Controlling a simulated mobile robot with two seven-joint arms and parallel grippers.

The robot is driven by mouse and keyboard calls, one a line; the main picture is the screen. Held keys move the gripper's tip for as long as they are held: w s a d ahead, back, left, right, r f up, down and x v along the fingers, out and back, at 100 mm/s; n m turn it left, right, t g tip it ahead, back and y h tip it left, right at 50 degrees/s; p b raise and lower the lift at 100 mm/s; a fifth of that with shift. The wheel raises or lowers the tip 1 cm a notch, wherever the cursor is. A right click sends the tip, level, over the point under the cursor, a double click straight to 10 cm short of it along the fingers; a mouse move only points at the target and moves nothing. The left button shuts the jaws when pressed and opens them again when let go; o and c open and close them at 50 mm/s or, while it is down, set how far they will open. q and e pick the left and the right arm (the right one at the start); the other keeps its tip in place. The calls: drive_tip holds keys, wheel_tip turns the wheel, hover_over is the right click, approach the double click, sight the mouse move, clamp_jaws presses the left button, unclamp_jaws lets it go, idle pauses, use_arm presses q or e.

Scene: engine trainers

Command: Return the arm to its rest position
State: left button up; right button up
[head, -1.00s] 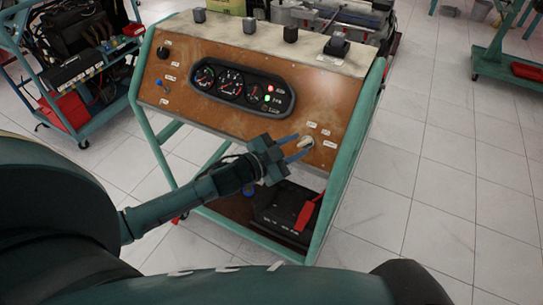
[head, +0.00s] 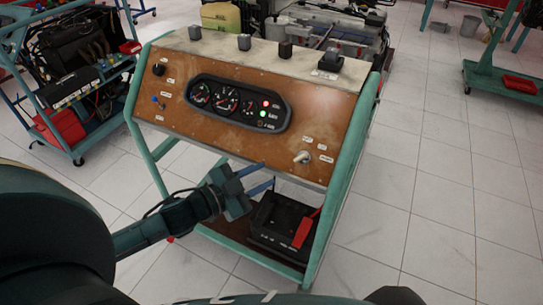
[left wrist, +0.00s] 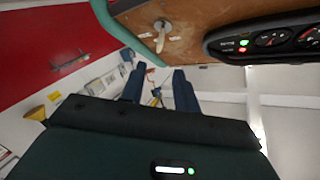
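My left gripper (head: 268,175) is in front of the lower edge of the engine trainer's brown panel (head: 200,122). Its two blue fingers are apart with nothing between them. In the left wrist view the open fingers (left wrist: 158,78) also show empty. The key-like switch (head: 302,157) at the panel's lower right is to the right of the fingertips, clear of them. The switch also shows in the left wrist view (left wrist: 161,30). The gauge cluster (head: 238,103) has a red and a green lamp lit. My right gripper is not in view.
The green trainer frame (head: 343,188) stands close around the panel. A black battery (head: 283,222) with a red part sits on its lower shelf. A cart (head: 75,95) with an engine is at the left. Tiled floor (head: 430,200) is free at the right.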

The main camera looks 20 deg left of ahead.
use_arm(q)
drive_tip(key=s+d+f+n+g+y, duration=0.2)
drive_tip(key=s+d+f+n, duration=0.1)
drive_tip(key=s+f, duration=0.4)
drive_tip(key=s+d+f+n+g+y, duration=0.2)
drive_tip(key=s+d+f+n, duration=0.2)
drive_tip(key=s+f+n, duration=0.1)
drive_tip(key=shift+s+d+f+y, duration=0.15)
drive_tip(key=shift+s+f+y, duration=0.15)
drive_tip(key=shift+s+f, duration=0.65)
